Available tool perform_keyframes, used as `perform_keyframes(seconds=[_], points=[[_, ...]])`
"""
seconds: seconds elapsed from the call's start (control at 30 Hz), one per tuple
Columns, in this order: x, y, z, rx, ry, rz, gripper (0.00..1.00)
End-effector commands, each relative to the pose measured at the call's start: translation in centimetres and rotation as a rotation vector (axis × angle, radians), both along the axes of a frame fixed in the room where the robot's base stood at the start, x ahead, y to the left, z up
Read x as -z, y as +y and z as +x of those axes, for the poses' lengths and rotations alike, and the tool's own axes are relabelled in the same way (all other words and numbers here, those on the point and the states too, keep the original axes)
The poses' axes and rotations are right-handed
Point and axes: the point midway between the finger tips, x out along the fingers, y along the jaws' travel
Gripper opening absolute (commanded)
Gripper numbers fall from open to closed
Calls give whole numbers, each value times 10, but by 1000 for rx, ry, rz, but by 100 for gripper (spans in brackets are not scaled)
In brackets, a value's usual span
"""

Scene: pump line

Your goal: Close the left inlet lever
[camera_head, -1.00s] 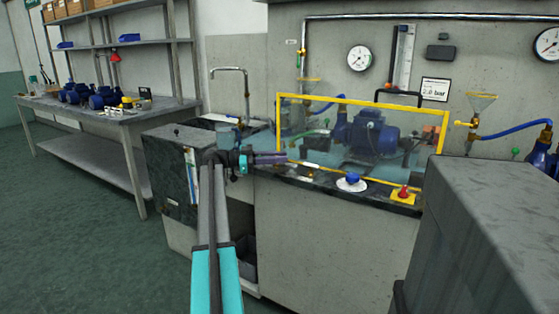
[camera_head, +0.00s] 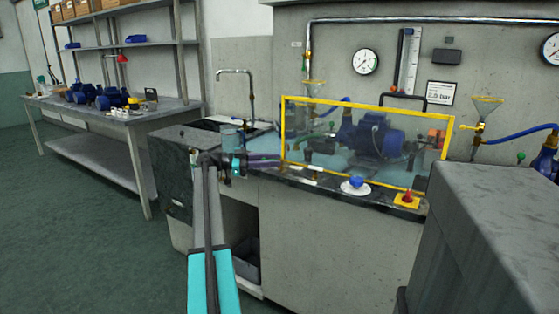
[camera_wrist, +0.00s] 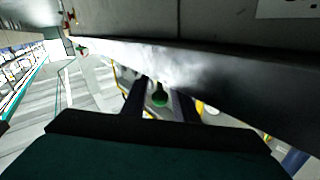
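The left inlet lever cannot be made out with certainty. On the left line, a brass fitting and funnel (camera_head: 313,86) stand above the guard, and the pipe below is seen only through the clear panel. My gripper (camera_head: 280,160) points right, its purple-grey fingers at the lower left corner of the yellow-framed guard (camera_head: 365,112); contact cannot be told. In the wrist view my gripper (camera_wrist: 160,103) has its two dark fingers apart. A green knob (camera_wrist: 160,96) shows in line with the gap between them; its distance is unclear, and nothing is visibly gripped.
The blue pump (camera_head: 375,135) stands behind the guard. A blue knob (camera_head: 356,183) and a red button (camera_head: 408,196) sit on the counter front. A yellow lever (camera_head: 473,127) is on the right line. A tap (camera_head: 252,95) rises at left. Floor is clear at left.

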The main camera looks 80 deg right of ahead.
Motion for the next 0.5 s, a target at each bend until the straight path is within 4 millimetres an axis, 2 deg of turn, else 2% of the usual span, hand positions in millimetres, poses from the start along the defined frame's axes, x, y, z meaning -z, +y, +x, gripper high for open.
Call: perform_keyframes(seconds=[0.2,0.5], points=[[-1,10,36,-3,1,0,27],[-1,23,78,-3,1,1,27]])
